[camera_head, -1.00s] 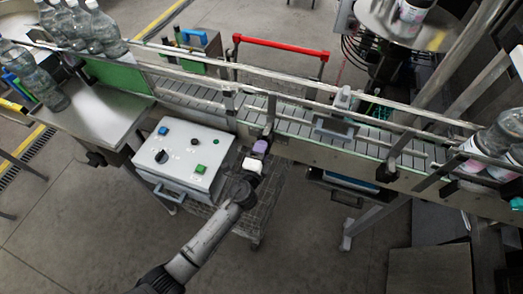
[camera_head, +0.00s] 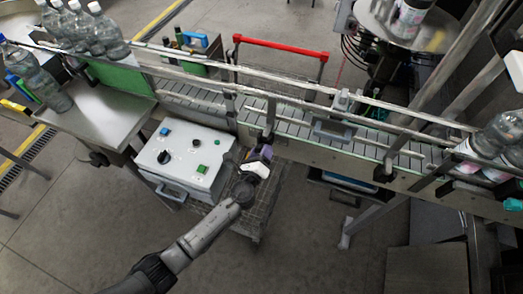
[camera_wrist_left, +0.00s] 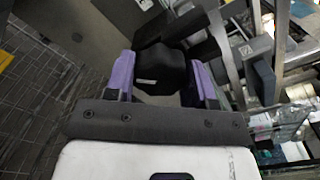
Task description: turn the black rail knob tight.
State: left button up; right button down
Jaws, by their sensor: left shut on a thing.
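The black rail knob (camera_wrist_left: 160,70) sits between the purple fingers of my left gripper (camera_wrist_left: 162,76) in the left wrist view. The jaws are shut on it, with one finger on each side. In the head view, my left gripper (camera_head: 263,152) is at the near side rail of the conveyor, just right of the control box. There the knob is mostly hidden by the gripper and hard to make out. My right gripper is in neither view.
A white control box (camera_head: 181,178) with a black dial and coloured buttons stands left of my gripper. The conveyor (camera_head: 290,127) runs behind it. Clear bottles (camera_head: 105,32) stand at the left end. A wire cart (camera_head: 262,215) is below my left wrist.

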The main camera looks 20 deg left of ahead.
pick_arm(q)
jog(key=shift+m, duration=1)
jog(key=o, duration=0.9)
jog(key=s, duration=1.4)
jog(key=shift+d, duration=0.25)
jog(key=shift+w, duration=0.1)
